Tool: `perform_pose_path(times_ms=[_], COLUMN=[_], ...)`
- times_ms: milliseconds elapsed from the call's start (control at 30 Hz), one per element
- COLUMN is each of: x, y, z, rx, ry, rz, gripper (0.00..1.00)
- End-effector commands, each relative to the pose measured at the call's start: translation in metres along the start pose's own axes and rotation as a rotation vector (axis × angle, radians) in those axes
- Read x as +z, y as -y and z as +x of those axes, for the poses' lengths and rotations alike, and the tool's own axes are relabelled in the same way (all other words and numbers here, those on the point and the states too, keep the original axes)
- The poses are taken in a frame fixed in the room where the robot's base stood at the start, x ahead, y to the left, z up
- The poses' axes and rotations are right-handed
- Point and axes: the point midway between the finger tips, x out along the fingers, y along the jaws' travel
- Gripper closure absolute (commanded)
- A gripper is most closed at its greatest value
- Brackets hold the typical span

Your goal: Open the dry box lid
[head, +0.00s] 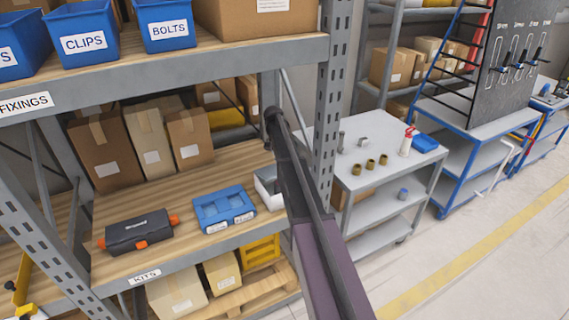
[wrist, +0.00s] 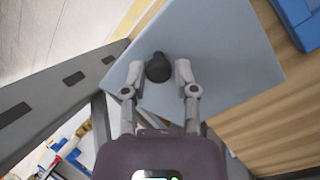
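A pale grey-blue lid (wrist: 215,45) with a black round knob (wrist: 158,67) fills the middle of the wrist view. It appears to be the top of the dry box, the pale box (head: 268,188) on the wooden shelf in the head view, partly hidden by my arm. My gripper (wrist: 159,72) is open over the lid, one finger on each side of the knob. Small gaps show between the fingertips and the knob. My gripper is hidden behind my arm in the head view.
A blue case (head: 224,208) and a dark case with orange latches (head: 138,232) stand to the left on the same shelf. A perforated grey rack post (head: 328,120) rises close on the right. Cardboard boxes (head: 150,145) stand behind. The upper shelf (head: 170,65) hangs above.

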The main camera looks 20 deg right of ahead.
Motion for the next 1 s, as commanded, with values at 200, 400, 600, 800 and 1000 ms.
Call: perform_pose_path(times_ms=[200, 400, 600, 800, 1000], x=[-0.001, -0.002, -0.002, 0.018, 0.071], y=[-0.003, -0.005, -0.005, -0.005, -0.004], z=[0.001, 0.001, 0.001, 0.009, 0.031], rx=[-0.001, -0.001, -0.001, -0.01, -0.04], ry=[0.002, 0.002, 0.002, -0.014, -0.066], rz=[0.004, 0.006, 0.005, -0.026, -0.125], gripper=[0.32, 0.32, 0.32, 0.32, 0.32])
